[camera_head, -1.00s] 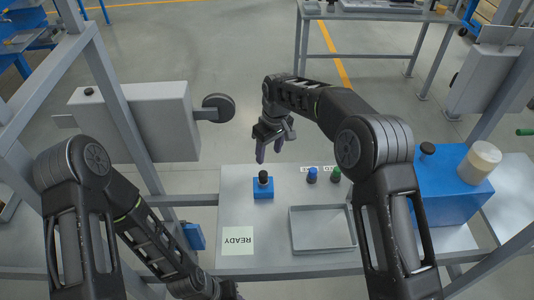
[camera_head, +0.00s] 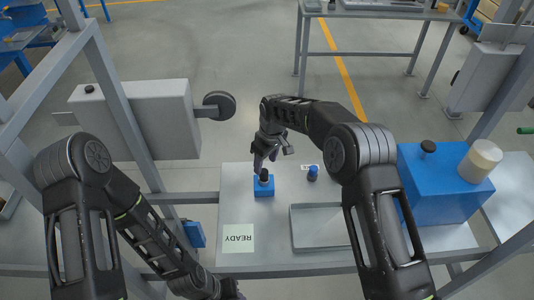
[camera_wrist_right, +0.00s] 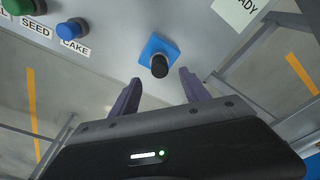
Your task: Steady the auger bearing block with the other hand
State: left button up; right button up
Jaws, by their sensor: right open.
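A small blue block (camera_head: 264,190) with an upright black knob (camera_head: 264,175) sits on the grey table; it is the likeliest bearing block, though no label shows. It also shows in the right wrist view, blue base (camera_wrist_right: 156,44) and black knob (camera_wrist_right: 160,66). My right gripper (camera_head: 265,162) is open just behind the knob. In the wrist view its two fingers (camera_wrist_right: 161,78) point at the block, with the knob's end near the gap between their tips. It holds nothing. My left arm reaches to the bottom edge, where its end (camera_head: 230,290) is mostly cut off.
A blue button (camera_head: 312,173) stands on the table; a green one (camera_wrist_right: 17,7) shows in the wrist view, by printed labels. An open grey tray (camera_head: 320,230) and a READY card (camera_head: 238,238) lie nearer. A large blue box (camera_head: 445,185) stands right; frame posts flank the table.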

aim_at(264, 171)
jog(key=f, duration=0.6)
jog(key=shift+w+a, duration=0.3)
